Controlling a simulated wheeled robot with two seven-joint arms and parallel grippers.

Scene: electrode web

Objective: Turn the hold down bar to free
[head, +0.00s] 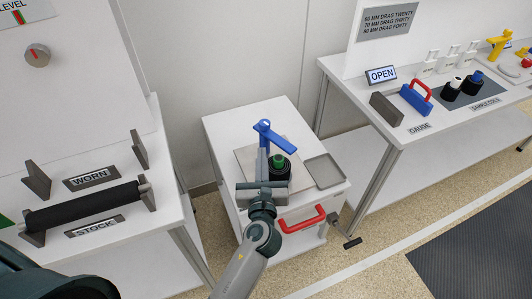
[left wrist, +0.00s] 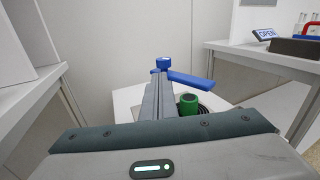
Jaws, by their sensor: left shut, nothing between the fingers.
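The blue hold down bar (head: 277,139) sits at the top of a small white cabinet's fixture, its arm slanting down to the right from a round blue head. It also shows in the left wrist view (left wrist: 192,80), reaching right from its upright blue knob. Below it stands a black roll with a green core (head: 278,161); the green core (left wrist: 188,103) shows right of my fingers in the left wrist view. My left gripper (head: 263,155) is shut and empty, its fingertips close to the bar's pivot end. Whether they touch it I cannot tell. My right gripper is out of view.
The white cabinet (head: 225,123) carries a grey tray (head: 323,171) at right and a red drawer handle (head: 302,219) in front. A bench with a black roll (head: 84,206) stands left. A bench with an OPEN sign (head: 381,75) and blue gauge (head: 415,98) stands right.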

